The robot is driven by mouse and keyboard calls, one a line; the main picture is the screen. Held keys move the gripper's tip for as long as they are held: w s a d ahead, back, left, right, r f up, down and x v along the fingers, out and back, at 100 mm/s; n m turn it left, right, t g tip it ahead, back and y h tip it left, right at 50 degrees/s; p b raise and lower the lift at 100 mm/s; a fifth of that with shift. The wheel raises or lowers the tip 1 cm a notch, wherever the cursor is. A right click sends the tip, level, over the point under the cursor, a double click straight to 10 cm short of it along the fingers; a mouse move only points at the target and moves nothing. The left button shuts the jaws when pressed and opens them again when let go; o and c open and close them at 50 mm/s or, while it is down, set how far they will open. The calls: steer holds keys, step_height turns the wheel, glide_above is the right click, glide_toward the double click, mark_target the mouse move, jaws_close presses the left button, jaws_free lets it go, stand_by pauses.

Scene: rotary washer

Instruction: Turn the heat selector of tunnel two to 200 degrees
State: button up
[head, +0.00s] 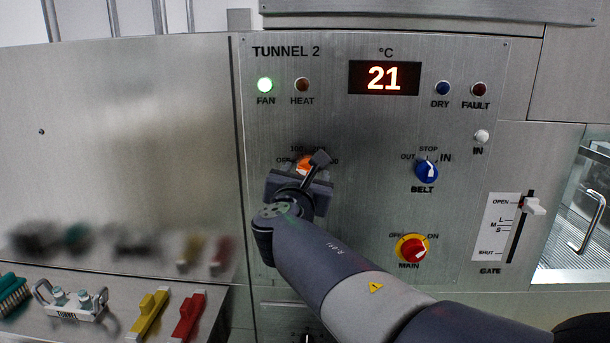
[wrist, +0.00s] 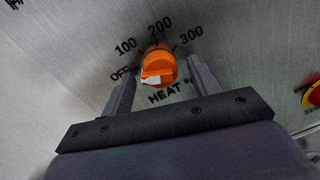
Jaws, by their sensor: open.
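The heat selector is an orange knob (wrist: 159,65) on the tunnel two panel (head: 440,120). Its dial reads OFF, 100, 200 and 300 from left to right, with 200 at the top. A white mark shows on the knob's lower left, toward the OFF side; I cannot tell exactly where it points. My gripper (wrist: 160,76) is open, with one finger on each side of the knob. A gap shows at each finger in the wrist view. In the head view my gripper covers much of the knob and its scale.
To the right are the blue BELT knob (head: 427,171), the red and yellow MAIN switch (head: 412,248) and the GATE slider (head: 534,206). Yellow (head: 149,314) and red (head: 188,317) handled pieces lie lower left.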

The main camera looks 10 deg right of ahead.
steer(key=shift+c, duration=0.2)
steer(key=c, duration=0.9)
steer(key=shift+c, duration=0.2)
steer(key=shift+m+b, duration=0.3)
steer(key=shift+d+m+y+b, duration=0.1)
steer(key=shift+m+y+b, duration=0.3)
steer(key=shift+m+b, duration=3.1)
steer(key=shift+m+y+b, duration=0.4)
steer(key=shift+m+b, duration=2)
steer(key=shift+m, duration=2.2)
